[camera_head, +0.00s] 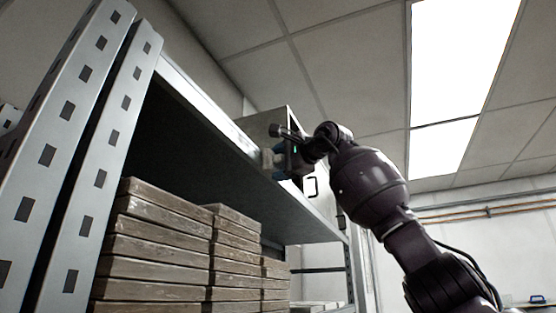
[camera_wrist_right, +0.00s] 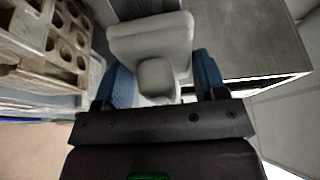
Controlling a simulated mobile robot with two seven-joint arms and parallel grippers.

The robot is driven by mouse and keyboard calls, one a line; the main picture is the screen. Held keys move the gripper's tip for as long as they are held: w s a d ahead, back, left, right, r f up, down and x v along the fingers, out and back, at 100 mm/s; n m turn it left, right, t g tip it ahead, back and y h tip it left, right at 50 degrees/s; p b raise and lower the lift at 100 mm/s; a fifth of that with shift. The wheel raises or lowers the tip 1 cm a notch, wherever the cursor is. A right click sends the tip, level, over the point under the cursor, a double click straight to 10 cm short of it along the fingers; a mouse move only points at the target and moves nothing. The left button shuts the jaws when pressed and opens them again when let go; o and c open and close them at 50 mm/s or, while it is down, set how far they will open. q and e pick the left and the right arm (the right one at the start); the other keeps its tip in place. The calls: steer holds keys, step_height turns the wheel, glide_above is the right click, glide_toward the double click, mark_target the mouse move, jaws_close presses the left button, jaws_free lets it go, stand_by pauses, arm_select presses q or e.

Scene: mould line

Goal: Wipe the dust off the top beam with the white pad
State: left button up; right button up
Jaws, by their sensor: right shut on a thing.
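The top beam (camera_head: 205,100) of the metal rack runs from the upper left down to the right in the head view. My right gripper (camera_head: 283,161) is at the beam, about midway along it. It is shut on the white pad (camera_head: 267,160), which shows small and partly hidden there. In the right wrist view the white pad (camera_wrist_right: 150,40) is a pale block with a grip between the blue fingertips of the gripper (camera_wrist_right: 157,85). I cannot tell whether the pad touches the beam. Dust is hard to make out on the beam. My left gripper is not in view.
A slotted upright (camera_head: 75,130) stands at the left. Stacks of brown slabs (camera_head: 160,235) fill the shelf below the beam. A grey box (camera_head: 262,122) stands behind the gripper. Moulds with round hollows (camera_wrist_right: 50,35) show in the wrist view. The right side is open.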

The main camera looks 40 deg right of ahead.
mark_target(274, 158)
steer(key=shift+w+d, duration=0.6)
steer(key=shift+d, duration=0.3)
steer(key=shift+w+d, duration=0.55)
steer(key=shift+d, duration=0.35)
steer(key=shift+a+f, duration=0.1)
steer(key=shift+a, duration=0.05)
steer(key=shift+s+a+b, duration=0.3)
steer(key=shift+s+a, duration=0.35)
steer(key=shift+a, duration=0.35)
steer(key=shift+s+a+b, duration=0.3)
steer(key=shift+s+a, duration=0.3)
steer(key=shift+a, duration=0.4)
steer(key=shift+s+a+b, duration=0.3)
steer(key=shift+s+a, duration=0.35)
steer(key=shift+a, duration=0.35)
steer(key=shift+a, duration=0.1)
